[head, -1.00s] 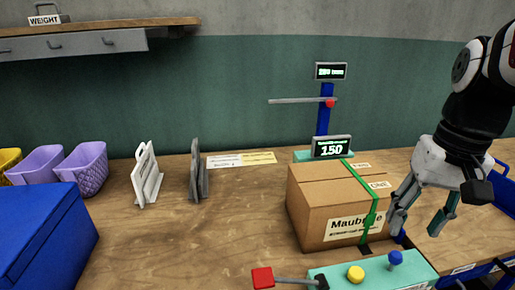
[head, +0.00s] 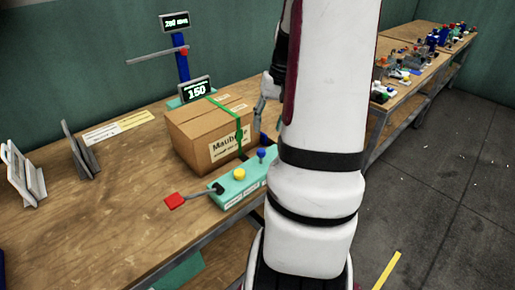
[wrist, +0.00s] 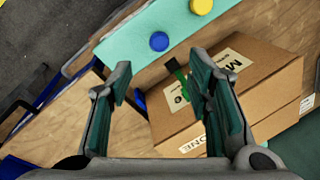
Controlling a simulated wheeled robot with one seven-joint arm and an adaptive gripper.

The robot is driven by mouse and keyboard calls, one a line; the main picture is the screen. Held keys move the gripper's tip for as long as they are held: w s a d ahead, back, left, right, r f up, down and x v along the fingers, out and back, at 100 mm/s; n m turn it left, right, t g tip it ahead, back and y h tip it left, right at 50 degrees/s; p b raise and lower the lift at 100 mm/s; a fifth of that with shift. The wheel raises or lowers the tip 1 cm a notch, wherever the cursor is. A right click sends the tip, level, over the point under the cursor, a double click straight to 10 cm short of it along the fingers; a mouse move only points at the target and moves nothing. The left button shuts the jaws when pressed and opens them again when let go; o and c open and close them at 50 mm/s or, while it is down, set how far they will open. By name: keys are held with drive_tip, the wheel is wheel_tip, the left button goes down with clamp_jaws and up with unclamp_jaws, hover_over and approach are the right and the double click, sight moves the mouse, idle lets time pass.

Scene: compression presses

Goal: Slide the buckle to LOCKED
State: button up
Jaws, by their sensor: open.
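The cardboard box (head: 188,142) labelled Maubeuge or similar stands on the workbench with a green strap (head: 216,105) over its top and down its front. In the wrist view, a dark piece (wrist: 173,65) beside the green strap (wrist: 181,80) looks like part of the buckle. Whether it is at LOCKED cannot be read. My gripper (wrist: 158,82) is open, its two fingers apart, with the strap near the right finger; contact cannot be judged. In the head view my arm hides most of the gripper; one finger (head: 260,110) shows right of the box.
A turquoise panel (head: 232,190) with yellow knob (head: 239,174), blue knob (head: 262,155) and red-ended lever (head: 176,201) lies in front of the box. A display (head: 196,90) reading 150 stands behind. Grey holders (head: 82,152) are left. Another cluttered bench (head: 400,110) stands right.

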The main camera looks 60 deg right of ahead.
sight(261, 156)
drive_tip(key=f, duration=0.3)
drive_tip(key=w+f, duration=0.1)
drive_tip(key=f, duration=0.2)
drive_tip(key=a+f, duration=0.1)
drive_tip(key=f, duration=0.3)
drive_tip(key=shift+w+a+b, duration=0.1)
drive_tip(key=shift+w+b, duration=0.05)
drive_tip(key=shift+b, duration=0.2)
drive_tip(key=shift+r, duration=0.1)
clamp_jaws()
